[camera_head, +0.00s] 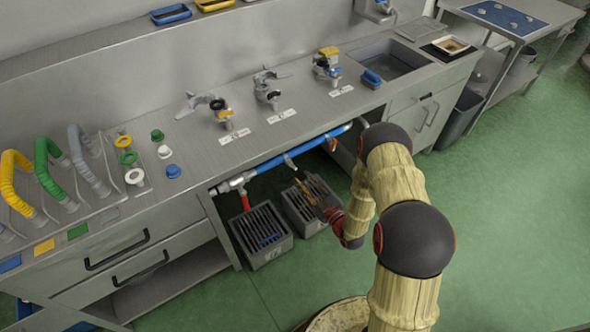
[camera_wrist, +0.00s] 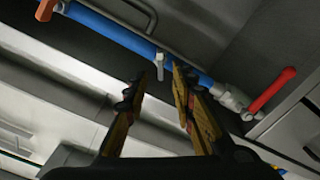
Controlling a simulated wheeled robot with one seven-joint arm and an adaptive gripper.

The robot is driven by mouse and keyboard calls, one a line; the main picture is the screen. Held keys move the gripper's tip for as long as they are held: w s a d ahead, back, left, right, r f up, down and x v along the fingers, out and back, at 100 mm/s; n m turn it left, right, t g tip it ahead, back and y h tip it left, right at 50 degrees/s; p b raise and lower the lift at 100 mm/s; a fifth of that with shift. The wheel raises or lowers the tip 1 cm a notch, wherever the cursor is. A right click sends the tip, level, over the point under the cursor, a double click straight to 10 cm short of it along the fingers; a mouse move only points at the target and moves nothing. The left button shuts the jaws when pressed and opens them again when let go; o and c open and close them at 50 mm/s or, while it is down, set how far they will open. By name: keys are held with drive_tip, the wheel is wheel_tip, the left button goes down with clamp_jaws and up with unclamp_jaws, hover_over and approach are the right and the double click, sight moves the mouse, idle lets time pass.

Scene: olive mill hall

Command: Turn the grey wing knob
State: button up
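Under the counter runs a blue pipe (camera_head: 311,143), also across the wrist view (camera_wrist: 110,32). A small light-grey piece (camera_wrist: 159,66) hangs from the pipe's middle in the wrist view; it also shows in the head view (camera_head: 289,161). I cannot tell whether it is the wing knob or a bracket. My gripper (camera_head: 305,187) is under the counter front, pointing at the pipe. In the wrist view its two yellow-and-black fingers (camera_wrist: 155,80) are apart, with the grey piece seen between their tips. I see no contact. Grey-handled taps, left (camera_head: 204,101) and middle (camera_head: 267,78), stand on the counter.
A red lever (camera_wrist: 271,90) and an orange handle (camera_wrist: 46,9) sit along the pipe. Two grey slotted crates (camera_head: 272,254) (camera_head: 300,218) stand below my gripper. The counter edge is just above. Green floor (camera_head: 510,190) is open at the right.

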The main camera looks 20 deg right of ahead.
sight(294, 168)
drive_tip(key=b+x, duration=0.1)
drive_tip(key=x, duration=0.6)
drive_tip(key=shift+c, duration=0.6)
drive_tip(key=shift+f, duration=0.1)
clamp_jaws()
